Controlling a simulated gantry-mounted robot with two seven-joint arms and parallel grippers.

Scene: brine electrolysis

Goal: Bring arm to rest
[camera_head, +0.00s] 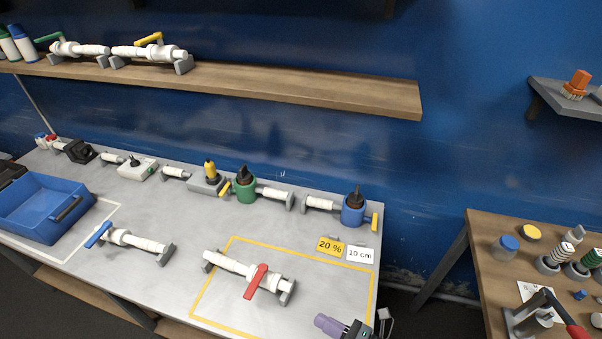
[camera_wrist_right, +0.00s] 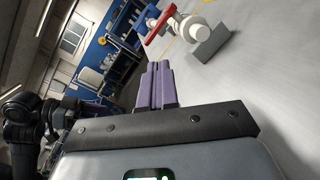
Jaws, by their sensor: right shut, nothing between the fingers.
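My right gripper (camera_head: 327,323) has purple fingers and shows at the bottom of the head view, over the front right of the grey table (camera_head: 190,255). In the right wrist view its fingers (camera_wrist_right: 157,84) are pressed together, shut and empty. It is apart from the white pipe with the red valve handle (camera_head: 256,280), which lies inside the yellow outlined area to the left. That red handle also shows in the wrist view (camera_wrist_right: 158,26), beyond the fingertips. My left gripper is not in view.
A white pipe with a blue handle (camera_head: 130,240) and a blue tray (camera_head: 45,207) stand at left. Green (camera_head: 245,189) and blue (camera_head: 353,212) vessels line the back, by "20 %" (camera_head: 330,247) and "10 cm" (camera_head: 360,254) cards. A wooden table (camera_head: 485,290) stands right, across a gap.

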